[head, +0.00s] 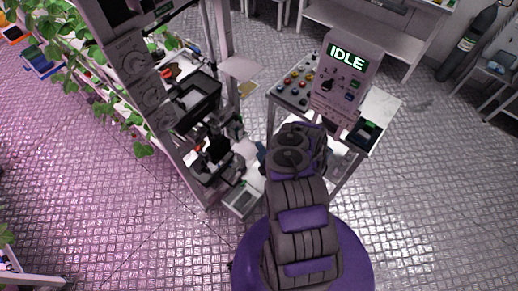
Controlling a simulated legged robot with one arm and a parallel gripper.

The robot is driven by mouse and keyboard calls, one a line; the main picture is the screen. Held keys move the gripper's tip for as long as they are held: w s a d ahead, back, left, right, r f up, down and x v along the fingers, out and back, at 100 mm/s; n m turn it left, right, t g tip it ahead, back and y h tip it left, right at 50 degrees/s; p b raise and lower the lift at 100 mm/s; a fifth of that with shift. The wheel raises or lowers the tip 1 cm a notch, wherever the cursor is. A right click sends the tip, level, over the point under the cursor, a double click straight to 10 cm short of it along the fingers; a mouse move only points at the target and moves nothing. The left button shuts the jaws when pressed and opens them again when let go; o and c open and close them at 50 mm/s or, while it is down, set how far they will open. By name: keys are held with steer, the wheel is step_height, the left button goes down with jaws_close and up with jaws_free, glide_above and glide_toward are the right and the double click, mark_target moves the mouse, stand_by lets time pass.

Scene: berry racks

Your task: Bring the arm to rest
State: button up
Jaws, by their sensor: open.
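My arm (300,215), dark grey with purple bands, rises from my round purple base at the bottom middle. It reaches up to a joint with round dark caps in front of the small table. I cannot make out my gripper or its fingers; the arm's own links cover that area. I see nothing held.
A control box (345,80) with a green IDLE screen stands on a small table (378,103) with coloured buttons, close beyond my arm. A tall machine frame (160,110) with dark trays stands to the left, beside plant racks. The floor (440,210) at right is clear.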

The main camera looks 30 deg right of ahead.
steer(key=w+a+r+m+g+y+b, duration=0.1)
steer(key=w+a+r+g+b, duration=0.15)
steer(key=w, duration=0.45)
steer(key=w+a+r+m+g+y+b, duration=0.1)
steer(key=w+a+r+g+y, duration=0.15)
steer(key=w, duration=0.45)
steer(key=s+a+r+m+g+h+b, duration=0.1)
steer(key=a+r+m+g+b, duration=0.3)
steer(key=r, duration=0.8)
steer(key=s+a+r+m+g+h+b, duration=0.1)
steer(key=s+a+r+m+g, duration=0.15)
steer(key=s+r, duration=0.5)
steer(key=s+a+r+m+g+h, duration=0.1)
steer(key=s+a+r+m+g, duration=0.2)
steer(key=s, duration=0.8)
steer(key=s+a+r+m+g+b, duration=0.1)
steer(key=s+r+m+g, duration=0.1)
steer(key=s, duration=1)
steer(key=s+a+r+m+g+b, duration=0.2)
steer(key=s+r+m+g, duration=0.1)
steer(key=s, duration=1)
step_height(320, 180, up, 3)
steer(key=shift+s+f+m, duration=0.2)
steer(key=shift+s+m, duration=0.05)
steer(key=shift+m, duration=0.3)
steer(key=shift+a, duration=0.1)
